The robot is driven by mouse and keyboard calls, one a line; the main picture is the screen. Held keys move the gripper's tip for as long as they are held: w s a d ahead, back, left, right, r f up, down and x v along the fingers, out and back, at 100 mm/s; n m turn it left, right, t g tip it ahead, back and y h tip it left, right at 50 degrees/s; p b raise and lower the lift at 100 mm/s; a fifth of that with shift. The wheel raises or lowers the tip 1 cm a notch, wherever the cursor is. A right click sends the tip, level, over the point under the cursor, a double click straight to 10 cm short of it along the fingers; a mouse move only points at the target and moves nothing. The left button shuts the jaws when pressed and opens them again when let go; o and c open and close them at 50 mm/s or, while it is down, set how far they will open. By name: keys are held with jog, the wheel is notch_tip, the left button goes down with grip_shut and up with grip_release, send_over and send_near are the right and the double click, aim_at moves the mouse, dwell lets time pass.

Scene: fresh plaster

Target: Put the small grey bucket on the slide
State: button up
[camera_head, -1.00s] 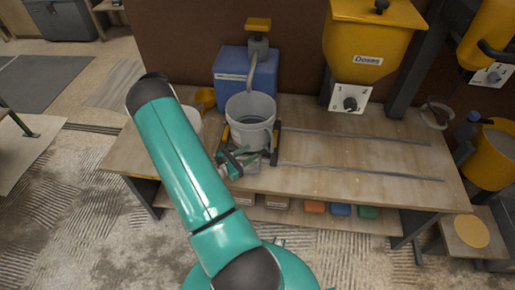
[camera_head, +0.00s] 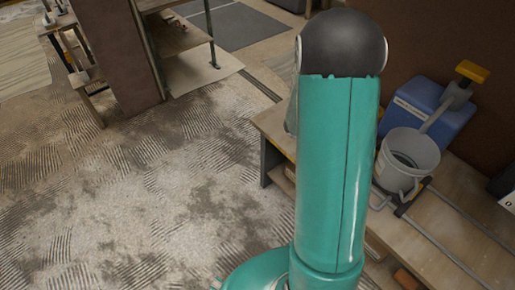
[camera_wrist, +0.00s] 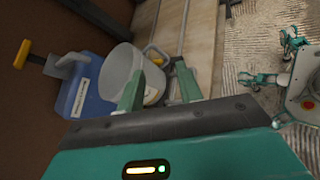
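The small grey bucket (camera_head: 407,160) stands upright on the bench in front of the blue container, at the right in the head view. The slide (camera_head: 414,196), with dark end pieces and metal rails, lies right at its base. The bucket appears to stand at the slide's near end; how fully it sits on it is partly hidden. In the wrist view the bucket (camera_wrist: 122,68) is just beyond my gripper (camera_wrist: 160,74). Its two teal fingers are spread apart and nothing is clearly held between them. My arm hides the gripper in the head view.
A blue container (camera_head: 425,112) with a grey spout and yellow handle (camera_head: 472,71) stands behind the bucket. Bench wood (camera_head: 455,215) is free right of the bucket. A table (camera_head: 190,55) stands at the back left. The floor (camera_head: 130,200) at left is open.

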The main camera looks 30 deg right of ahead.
jog(key=a+r+m+t+y, duration=0.1)
jog(key=a+r+t+y, duration=0.2)
jog(key=a+r, duration=0.3)
jog(key=w+a+r+m+t+y, duration=0.1)
jog(key=a+r+t+y, duration=0.2)
jog(key=a, duration=1.2)
jog(key=w+a+r+m+t+y, duration=0.1)
jog(key=a+r+t+y, duration=0.2)
jog(key=a+r+t, duration=0.5)
jog(key=a+r, duration=0.2)
jog(key=a, duration=0.1)
jog(key=shift+a+r+m+y, duration=0.2)
jog(key=shift+r+m+y, duration=0.1)
jog(key=shift+r, duration=0.05)
jog(key=shift+d, duration=0.15)
